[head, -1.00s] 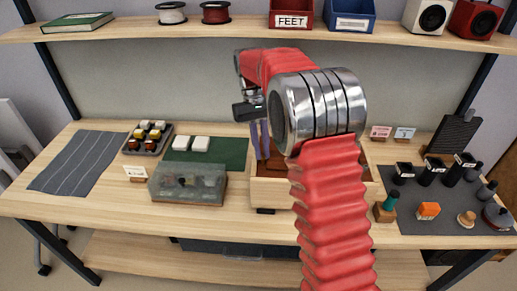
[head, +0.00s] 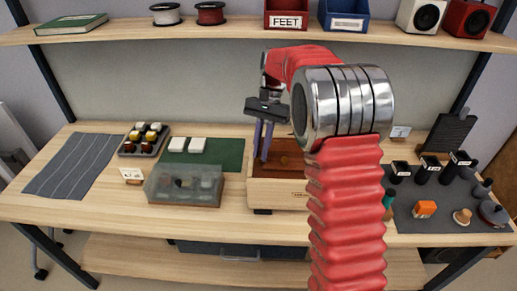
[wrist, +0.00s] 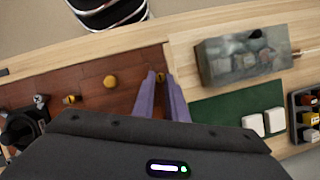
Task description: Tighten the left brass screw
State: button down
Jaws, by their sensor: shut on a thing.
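The wooden box (head: 278,195) stands at the middle of the bench, with a red-brown panel (head: 285,153) inside. My gripper (head: 261,158) points down into its left part, its purple fingers nearly together. In the wrist view, my gripper (wrist: 161,74) has its fingertips closed on a small brass screw (wrist: 160,77) near the panel's edge, the left screw as the head view lies. The fingers partly hide it. A larger brass knob (wrist: 110,82) and another small brass screw (wrist: 73,99) show further along the panel.
A cloudy grey case (head: 184,186) and a green mat (head: 230,153) with white pads lie left of the box. A tray of small parts (head: 144,140) is further left. A dark mat (head: 440,218) with tools is at right. A shelf (head: 230,27) runs above.

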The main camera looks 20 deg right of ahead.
jog(key=shift+w+a, duration=0.1)
dwell(0.4)
jog(key=c, duration=1.8)
grip_release()
jog(key=shift+o, duration=0.2)
jog(key=v, duration=1.3)
jog(key=shift+d+r, duration=0.25)
